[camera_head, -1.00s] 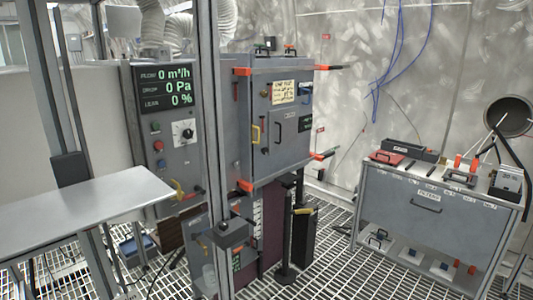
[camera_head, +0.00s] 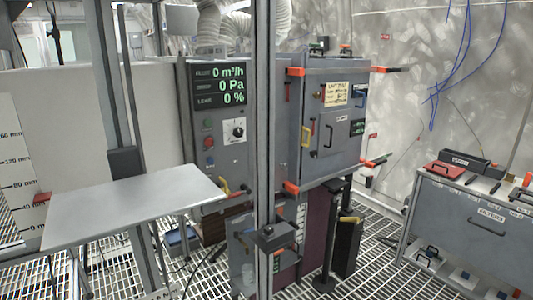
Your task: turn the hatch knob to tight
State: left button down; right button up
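A grey housing (camera_head: 291,141) with a hatch door (camera_head: 341,125) stands in the middle of the view. I cannot tell which part is the hatch knob, nor read any tight mark. A black knob on a white dial (camera_head: 234,131) is on the control panel left of the housing, under a display reading 0 m³/h, 0 Pa and 0 %. Neither of my grippers is in view.
A steel shelf (camera_head: 133,205) juts out at the left front. A vertical post (camera_head: 263,100) stands before the panel and housing. A grey filter cabinet (camera_head: 463,218) with tools on top is at the right. Open grating floor (camera_head: 377,272) lies between.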

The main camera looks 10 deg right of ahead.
aim_at(313, 153)
jog(key=i+l+u, duration=0.15)
jog(key=l+u, duration=0.2)
jog(key=i+l+u, duration=0.1)
jog(key=l+u, duration=0.6)
jog(key=l, duration=1.4)
jog(key=i+u, duration=0.05)
jog(key=i, duration=0.05)
